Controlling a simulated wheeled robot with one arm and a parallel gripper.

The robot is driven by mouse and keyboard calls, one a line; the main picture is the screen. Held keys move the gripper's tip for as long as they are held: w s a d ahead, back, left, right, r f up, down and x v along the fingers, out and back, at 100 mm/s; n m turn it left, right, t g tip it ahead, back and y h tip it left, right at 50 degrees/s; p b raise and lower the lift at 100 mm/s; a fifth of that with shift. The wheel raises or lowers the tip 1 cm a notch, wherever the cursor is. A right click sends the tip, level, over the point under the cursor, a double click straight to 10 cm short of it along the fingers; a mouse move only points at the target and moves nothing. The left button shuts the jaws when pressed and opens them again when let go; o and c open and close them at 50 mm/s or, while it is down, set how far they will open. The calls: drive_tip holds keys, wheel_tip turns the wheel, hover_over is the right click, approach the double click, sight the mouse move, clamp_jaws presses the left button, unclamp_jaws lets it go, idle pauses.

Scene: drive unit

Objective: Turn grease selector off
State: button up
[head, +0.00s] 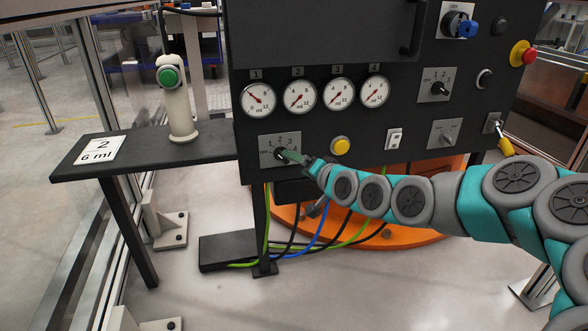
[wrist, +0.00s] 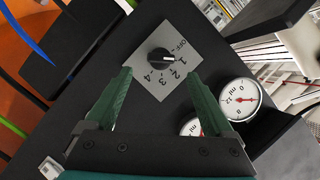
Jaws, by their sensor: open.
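The selector (head: 279,153) is a black rotary knob on a grey plate at the lower left of the dark panel. In the wrist view the knob (wrist: 160,57) sits on its plate (wrist: 178,31), which is marked OFF, 1, 2, 3 and 4. Its pointer appears to point at 1. My gripper (wrist: 159,74) is open, with its two green fingers apart and nothing between them. The knob lies ahead of the gap, just beyond the fingertips.
Several round gauges (head: 299,96) sit above the selector. A yellow button (head: 340,146) and a white switch (head: 394,139) are to its right. Other knobs (head: 438,88) and a red stop button (head: 525,54) are farther right. A side shelf (head: 211,147) holds a green-buttoned post (head: 178,108).

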drive_tip(key=x, duration=0.7)
drive_tip(key=shift+w+a, duration=0.15)
drive_tip(key=shift+w, duration=0.1)
drive_tip(key=shift+c, duration=0.2)
drive_tip(key=c, duration=1.3)
